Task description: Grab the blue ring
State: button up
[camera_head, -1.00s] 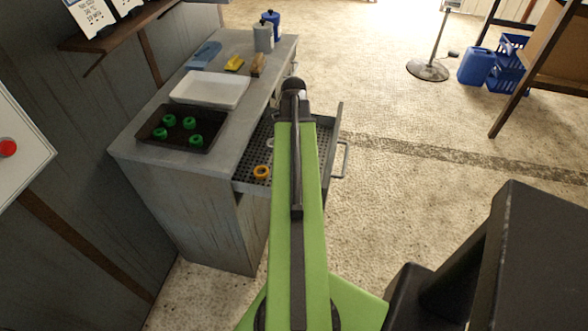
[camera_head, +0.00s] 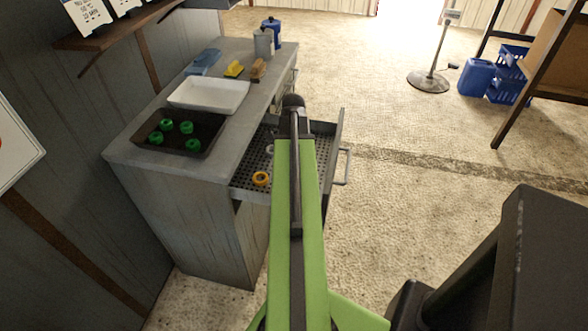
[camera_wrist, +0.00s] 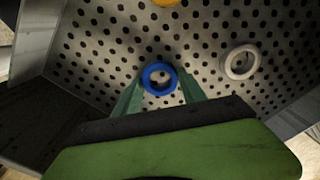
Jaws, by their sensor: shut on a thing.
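The blue ring (camera_wrist: 147,78) is in the wrist view, over the perforated bottom of the open drawer. My gripper (camera_wrist: 160,82) has its two green fingers on either side of the ring, shut on it. I cannot tell whether the ring still touches the drawer bottom. In the head view my green arm reaches over the drawer (camera_head: 245,176) and hides the ring and the gripper.
A white ring (camera_wrist: 242,62) lies to the right in the drawer, and a yellow-orange ring (camera_wrist: 166,2) shows at the top edge. It also shows in the head view (camera_head: 261,179). A dark tray (camera_head: 208,140) with several green rings and a white tray (camera_head: 236,96) stand on the counter.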

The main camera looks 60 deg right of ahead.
jog(key=c, duration=0.5)
notch_tip(320, 180, up, 10)
jog(key=p, duration=1)
jog(key=shift+r, duration=0.2)
